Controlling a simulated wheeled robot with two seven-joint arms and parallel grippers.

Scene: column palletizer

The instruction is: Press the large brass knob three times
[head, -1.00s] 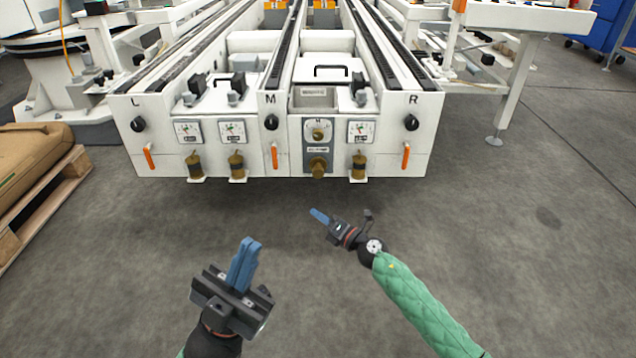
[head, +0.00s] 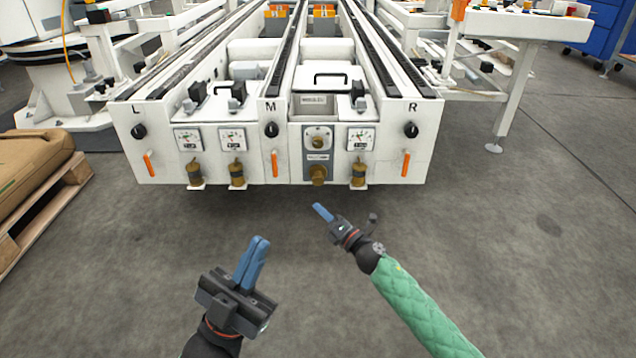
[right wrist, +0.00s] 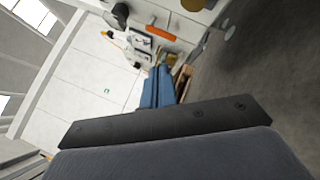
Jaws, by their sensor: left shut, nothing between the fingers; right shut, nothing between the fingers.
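The large brass knob (head: 318,176) sticks out low on the grey middle panel of the white machine front in the head view, below a round dial. My right gripper (head: 322,212) is shut and empty, just below and in front of the knob in the picture, apart from it. Its blue fingers (right wrist: 158,88) also show in the right wrist view, pointing toward the machine front. My left gripper (head: 254,262) is shut and empty, lower left over the floor, away from the machine. Whether the knob shows in the right wrist view I cannot tell.
Orange levers (head: 405,163) and black knobs (head: 411,130) are on the same front. A pallet with a sack (head: 30,165) lies at left. The floor before the machine is clear.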

